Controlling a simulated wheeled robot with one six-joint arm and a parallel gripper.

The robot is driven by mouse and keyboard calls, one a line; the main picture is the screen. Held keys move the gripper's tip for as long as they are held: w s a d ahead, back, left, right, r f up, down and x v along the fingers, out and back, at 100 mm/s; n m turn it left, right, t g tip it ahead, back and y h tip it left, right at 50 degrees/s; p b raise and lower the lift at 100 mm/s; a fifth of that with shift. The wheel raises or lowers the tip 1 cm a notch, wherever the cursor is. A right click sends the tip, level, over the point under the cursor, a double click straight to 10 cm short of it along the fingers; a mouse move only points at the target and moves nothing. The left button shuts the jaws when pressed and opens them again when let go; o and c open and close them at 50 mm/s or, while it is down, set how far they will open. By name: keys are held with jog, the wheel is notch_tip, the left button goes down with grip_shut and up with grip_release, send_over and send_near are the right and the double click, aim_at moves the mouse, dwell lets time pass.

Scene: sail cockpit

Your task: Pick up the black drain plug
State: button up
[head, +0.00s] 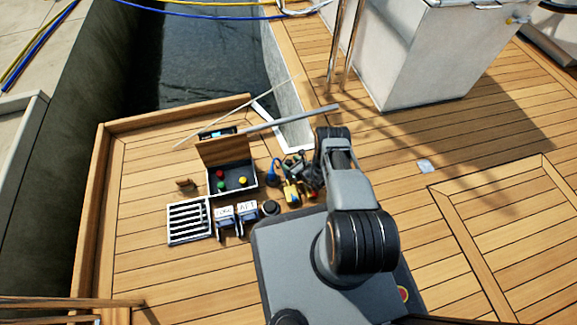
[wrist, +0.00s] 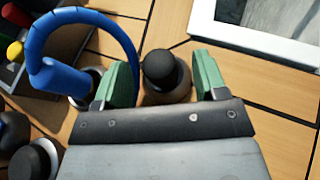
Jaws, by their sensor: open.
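A black, round-topped piece with a brownish lower body, which looks like the drain plug (wrist: 163,70), stands on the wood deck in the wrist view. My gripper (wrist: 164,82) is open, with one green-padded finger on each side of it. I see a gap on both sides, wider on the right. The gripper has not closed on anything. In the head view my arm and the clutter around its end hide the plug or make it too small to tell.
A blue curved tube (wrist: 62,75) stands close to my left finger. A tray (head: 232,180) with red, green and yellow buttons, a white slatted grate (head: 188,221), blue labelled pieces (head: 225,218) and a black round knob (head: 270,207) lie to the left. Deck at right is mostly clear.

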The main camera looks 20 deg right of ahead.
jog(key=shift+w, duration=0.1)
jog(key=c, duration=1)
